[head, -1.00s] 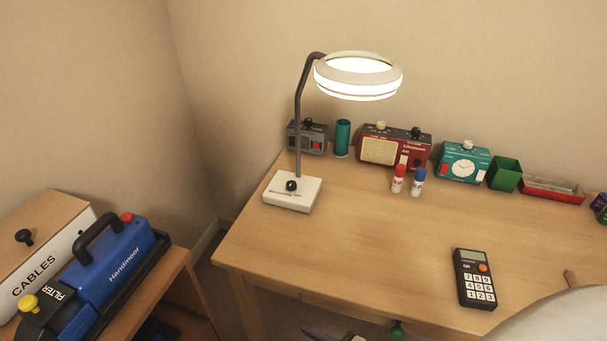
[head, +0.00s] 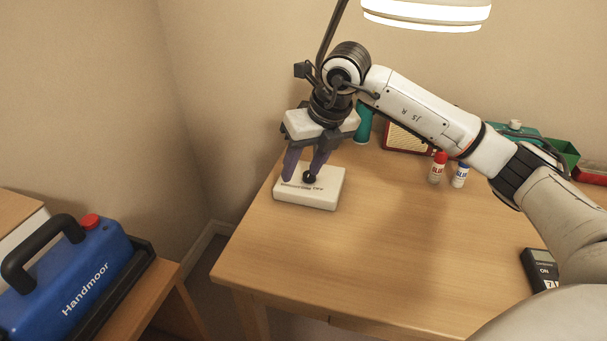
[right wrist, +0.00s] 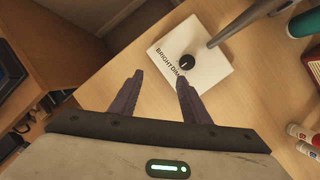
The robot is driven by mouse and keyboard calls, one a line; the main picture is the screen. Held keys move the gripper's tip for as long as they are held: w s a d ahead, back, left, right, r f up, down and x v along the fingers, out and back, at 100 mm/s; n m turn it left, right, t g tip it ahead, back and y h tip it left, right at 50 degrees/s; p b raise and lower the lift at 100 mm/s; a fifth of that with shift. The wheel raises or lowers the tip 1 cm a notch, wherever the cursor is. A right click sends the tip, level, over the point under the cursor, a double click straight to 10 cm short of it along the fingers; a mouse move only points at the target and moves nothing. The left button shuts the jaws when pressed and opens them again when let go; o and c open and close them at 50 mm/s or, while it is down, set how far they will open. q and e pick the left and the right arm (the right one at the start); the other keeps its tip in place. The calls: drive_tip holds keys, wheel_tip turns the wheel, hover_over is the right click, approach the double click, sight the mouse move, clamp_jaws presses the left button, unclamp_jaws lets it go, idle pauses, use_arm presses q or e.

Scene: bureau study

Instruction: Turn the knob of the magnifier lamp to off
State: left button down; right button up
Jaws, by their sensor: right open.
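The magnifier lamp's ring head (head: 425,14) glows at the top of the head view. Its white base (head: 325,196) stands on the desk, with a black knob (head: 309,178) on top. The knob (right wrist: 187,62) also shows in the right wrist view, beside printed words that read BRIGHT and DIM. My right gripper (head: 301,174) is open, pointing down over the base. In the right wrist view its fingers (right wrist: 160,77) are apart with nothing between them. The knob lies just ahead of the right-hand fingertip, not between the fingers; contact cannot be told. My left gripper is not in view.
The lamp's dark stem (right wrist: 245,22) rises close to the knob. A red-capped glue bottle (head: 438,168) and a blue-capped one (head: 460,174) stand right of the base. A calculator (head: 540,268) lies at the right. The desk's middle is clear.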

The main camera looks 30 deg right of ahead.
drive_tip(key=h, duration=0.1)
approach(310, 175)
drive_tip(key=f, duration=0.1)
drive_tip(key=shift+m+h, duration=0.3)
drive_tip(key=shift+m, duration=0.1)
drive_tip(key=x, duration=0.7)
drive_tip(key=shift+w+a+b, duration=0.2)
drive_tip(key=shift+w+b, duration=0.05)
drive_tip(key=shift+b, duration=0.05)
drive_tip(key=c, duration=1)
